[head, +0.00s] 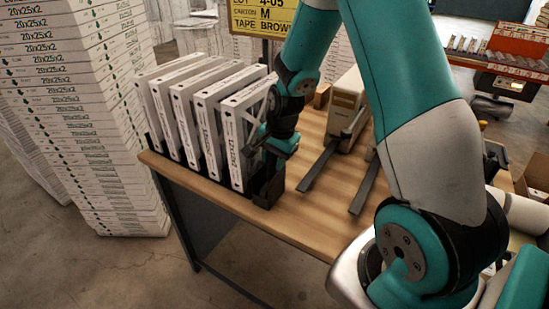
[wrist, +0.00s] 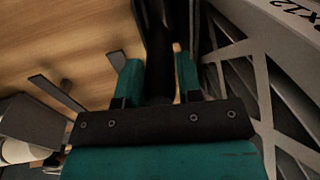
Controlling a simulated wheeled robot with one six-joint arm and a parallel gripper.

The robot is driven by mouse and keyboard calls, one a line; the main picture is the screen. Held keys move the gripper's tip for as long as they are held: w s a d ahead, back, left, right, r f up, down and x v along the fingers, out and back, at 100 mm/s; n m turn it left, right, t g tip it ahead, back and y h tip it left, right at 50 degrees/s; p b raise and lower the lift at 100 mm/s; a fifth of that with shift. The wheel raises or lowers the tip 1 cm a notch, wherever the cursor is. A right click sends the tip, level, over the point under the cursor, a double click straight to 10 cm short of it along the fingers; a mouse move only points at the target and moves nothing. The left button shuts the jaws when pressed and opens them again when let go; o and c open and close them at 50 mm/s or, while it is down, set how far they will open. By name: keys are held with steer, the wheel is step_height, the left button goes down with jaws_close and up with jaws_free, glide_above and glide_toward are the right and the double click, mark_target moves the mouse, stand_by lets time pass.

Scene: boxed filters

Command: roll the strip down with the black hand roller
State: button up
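My gripper (head: 262,138) is low at the right end of the row of boxed filters, beside the face of the last box (head: 236,140). In the wrist view its two teal fingers (wrist: 160,82) stand apart, with a long dark piece (wrist: 155,35) between them that runs on beyond the tips. This piece may be the black hand roller, but its form is too dark to be sure. I cannot tell if the fingers press on it. A black block-like holder (head: 268,187) stands below my gripper at the table's edge. No strip can be made out.
Several boxed filters stand upright in a black rack on the wooden table (head: 315,215). Two dark rails (head: 318,168) and a beige machine (head: 346,108) are to the right. Tall stacks of white boxes (head: 85,120) stand at the left. Bare table lies in front of the rails.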

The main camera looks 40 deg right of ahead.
steer(key=c, duration=0.4)
steer(key=shift+s+r+p, duration=0.15)
steer(key=shift+r+p, duration=0.2)
steer(key=shift+c, duration=0.2)
step_height(320, 180, up, 3)
steer(key=shift+d+p, duration=0.1)
steer(key=shift+p, duration=1.15)
step_height(320, 180, up, 10)
steer(key=p, duration=0.8)
